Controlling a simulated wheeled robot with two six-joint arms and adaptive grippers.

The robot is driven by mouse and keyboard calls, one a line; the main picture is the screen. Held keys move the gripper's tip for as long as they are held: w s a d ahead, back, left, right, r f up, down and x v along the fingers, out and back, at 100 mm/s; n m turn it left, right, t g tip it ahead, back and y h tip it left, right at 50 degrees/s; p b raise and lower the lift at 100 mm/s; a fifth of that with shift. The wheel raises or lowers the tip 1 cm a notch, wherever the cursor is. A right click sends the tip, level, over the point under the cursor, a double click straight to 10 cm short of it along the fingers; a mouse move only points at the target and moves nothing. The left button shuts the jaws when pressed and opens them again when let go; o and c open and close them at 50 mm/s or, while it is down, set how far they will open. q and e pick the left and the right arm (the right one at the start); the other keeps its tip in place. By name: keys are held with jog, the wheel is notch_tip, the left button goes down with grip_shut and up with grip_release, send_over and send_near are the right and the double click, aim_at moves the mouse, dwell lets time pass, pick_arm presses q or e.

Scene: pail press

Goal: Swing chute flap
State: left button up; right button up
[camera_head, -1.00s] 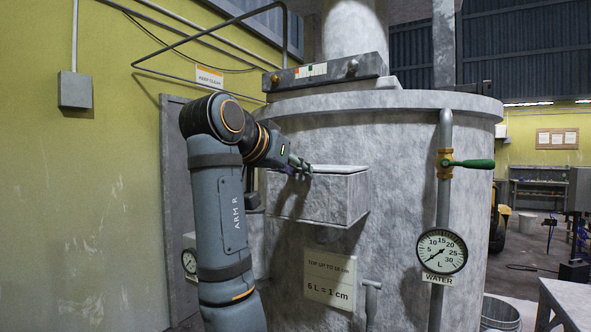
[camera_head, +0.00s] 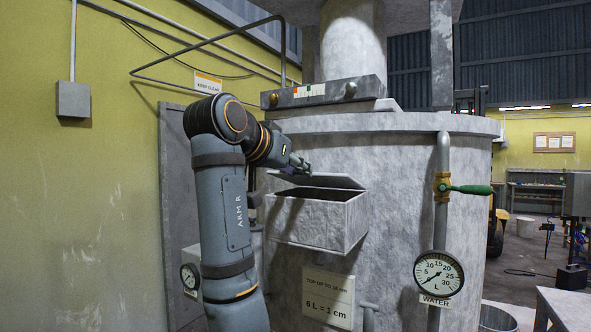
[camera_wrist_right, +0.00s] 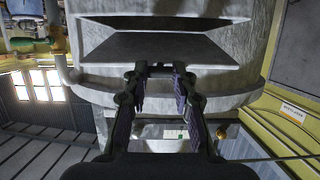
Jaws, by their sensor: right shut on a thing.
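The chute flap (camera_head: 335,181) is a grey plate on top of the box-shaped chute (camera_head: 318,222) on the side of the large grey vessel. It is tilted partly up, and a dark opening shows beneath it. My right gripper (camera_head: 298,166) is shut on the flap at its left edge. In the right wrist view the flap (camera_wrist_right: 155,46) is a dark panel, and the fingertips of my right gripper (camera_wrist_right: 158,70) meet its near edge. The fingers hide the exact contact. My left gripper is in neither view.
A water pipe with a green-handled valve (camera_head: 470,189) and a round gauge (camera_head: 438,274) stands right of the chute. A sign (camera_head: 328,297) hangs below it. A grey bar (camera_head: 323,92) sits above on the vessel's top. A yellow wall (camera_head: 100,200) is on the left.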

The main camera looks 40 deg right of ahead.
jog(key=shift+w+d+r+p, duration=0.1)
jog(key=shift+d+r+p, duration=0.1)
jog(key=shift+r+p, duration=0.4)
jog(key=shift+d+r+p, duration=0.15)
jog(key=shift+r+p, duration=0.3)
jog(key=shift+r, duration=0.15)
jog(key=r+p, duration=0.1)
jog(key=d+r+p, duration=0.1)
jog(key=shift+w+d+r+p, duration=0.1)
jog(key=shift+w+r+p, duration=0.15)
jog(key=shift+r+p, duration=0.05)
jog(key=shift+d+r, duration=0.1)
jog(key=shift+w+d+r, duration=0.3)
jog(key=shift+d+r, duration=0.35)
jog(key=shift+r, duration=0.2)
jog(key=shift+w+d+r, duration=0.25)
jog(key=shift+d+r, duration=0.25)
jog(key=shift+r, duration=0.05)
jog(key=shift+w+d+r, duration=0.2)
jog(key=shift+d+r, duration=0.25)
jog(key=shift+r, duration=0.1)
